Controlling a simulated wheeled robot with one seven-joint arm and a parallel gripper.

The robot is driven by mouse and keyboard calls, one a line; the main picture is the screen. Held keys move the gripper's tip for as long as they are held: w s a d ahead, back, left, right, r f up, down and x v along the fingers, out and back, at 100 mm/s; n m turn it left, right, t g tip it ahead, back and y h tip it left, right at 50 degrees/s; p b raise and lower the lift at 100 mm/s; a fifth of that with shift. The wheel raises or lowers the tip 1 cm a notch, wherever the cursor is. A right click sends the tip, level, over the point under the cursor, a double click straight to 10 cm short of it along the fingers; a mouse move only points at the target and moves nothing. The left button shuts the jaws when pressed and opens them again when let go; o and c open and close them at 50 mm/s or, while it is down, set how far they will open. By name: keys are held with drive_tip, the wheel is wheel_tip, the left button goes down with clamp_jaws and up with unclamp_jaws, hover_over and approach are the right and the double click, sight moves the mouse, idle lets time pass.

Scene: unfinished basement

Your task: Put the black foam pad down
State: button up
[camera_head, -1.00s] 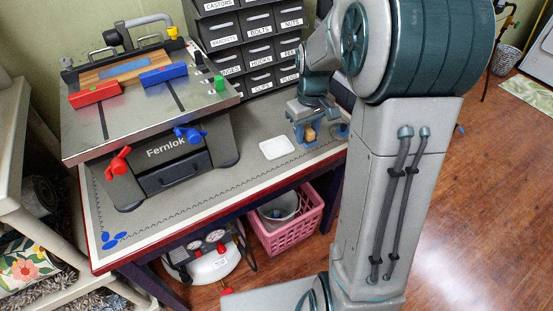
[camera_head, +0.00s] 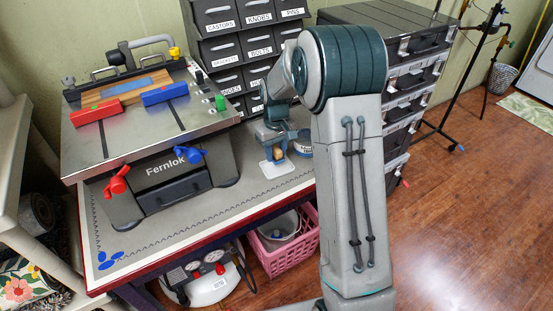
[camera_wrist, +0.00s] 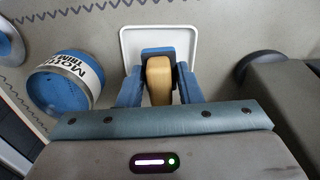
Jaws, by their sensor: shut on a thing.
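My gripper (camera_head: 277,150) is over the workbench, and its blue fingers are shut on a tan piece with a dark end, which I take to be the black foam pad. In the wrist view my gripper (camera_wrist: 158,82) has the tan part between its fingers, and the dark end (camera_wrist: 158,51) shows beyond it. A shallow white tray (camera_head: 267,168) lies on the bench below; in the wrist view the tray (camera_wrist: 130,38) frames the held piece. I cannot tell whether the piece touches the tray.
A blue-and-white tin (camera_wrist: 62,85) stands left of the tray in the wrist view. The Fernlok machine (camera_head: 165,170) stands to the left on the bench. Labelled drawers (camera_head: 228,48) stand behind. A pink basket (camera_head: 290,252) sits below.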

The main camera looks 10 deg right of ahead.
sight(276, 160)
drive_tip(key=shift+f, duration=1.75)
drive_tip(key=shift+f, duration=0.2)
drive_tip(key=o, duration=0.9)
drive_tip(key=shift+r, duration=0.15)
